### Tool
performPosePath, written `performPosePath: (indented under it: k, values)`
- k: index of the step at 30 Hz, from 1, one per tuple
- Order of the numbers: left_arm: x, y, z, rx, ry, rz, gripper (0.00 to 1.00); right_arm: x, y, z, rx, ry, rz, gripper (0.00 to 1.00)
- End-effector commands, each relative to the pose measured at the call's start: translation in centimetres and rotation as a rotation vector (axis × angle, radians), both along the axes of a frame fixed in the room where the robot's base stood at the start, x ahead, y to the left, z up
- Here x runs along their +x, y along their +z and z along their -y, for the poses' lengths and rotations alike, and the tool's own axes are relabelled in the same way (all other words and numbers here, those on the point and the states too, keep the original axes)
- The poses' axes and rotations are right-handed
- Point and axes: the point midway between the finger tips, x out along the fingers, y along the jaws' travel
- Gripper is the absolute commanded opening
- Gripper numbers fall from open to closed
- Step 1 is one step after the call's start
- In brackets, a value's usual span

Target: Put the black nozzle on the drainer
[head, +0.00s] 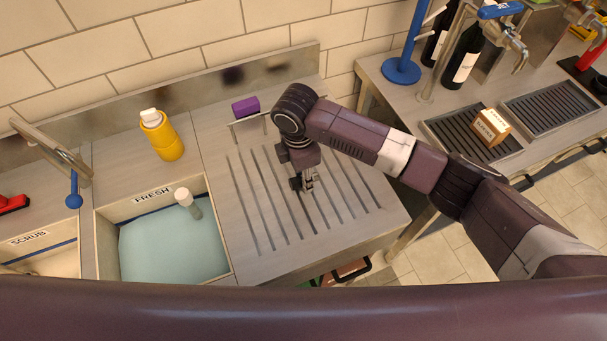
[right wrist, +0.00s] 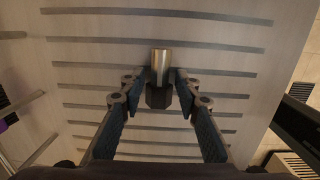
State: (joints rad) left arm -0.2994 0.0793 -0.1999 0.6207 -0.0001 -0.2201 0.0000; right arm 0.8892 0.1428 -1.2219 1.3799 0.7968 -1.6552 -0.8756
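The black nozzle (right wrist: 159,94) has a dark faceted body and a shiny metal tube. In the right wrist view it is between the two fingers of my right gripper (right wrist: 160,88), with a narrow gap showing on each side. My right gripper (head: 309,185) is pointed down low over the grooved drainer (head: 262,206) in the head view and looks slightly open. I cannot tell exactly whether the nozzle's underside touches the drainer. My left gripper is not in view.
Left of the drainer is the FRESH basin (head: 175,246) with a pale bottle (head: 188,203). A yellow bottle (head: 162,137) stands behind it. A purple block (head: 245,107) is on a small rack at the drainer's back. A second counter with drip trays (head: 551,106) is at right.

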Motion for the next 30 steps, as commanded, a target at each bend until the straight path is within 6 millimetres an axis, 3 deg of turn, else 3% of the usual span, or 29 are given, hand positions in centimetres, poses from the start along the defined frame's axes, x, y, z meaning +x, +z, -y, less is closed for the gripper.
performPosePath:
  k: [10,16,30]
  values:
    - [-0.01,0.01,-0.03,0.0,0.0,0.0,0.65,-0.01,0.0,0.0,0.0,0.0,0.0,0.3]
    - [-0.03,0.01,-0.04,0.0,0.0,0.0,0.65,-0.01,0.0,0.0,0.0,0.0,0.0,0.5]
    - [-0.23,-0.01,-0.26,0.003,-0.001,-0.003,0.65,-0.04,0.84,-0.05,0.0,0.0,0.0,0.5]
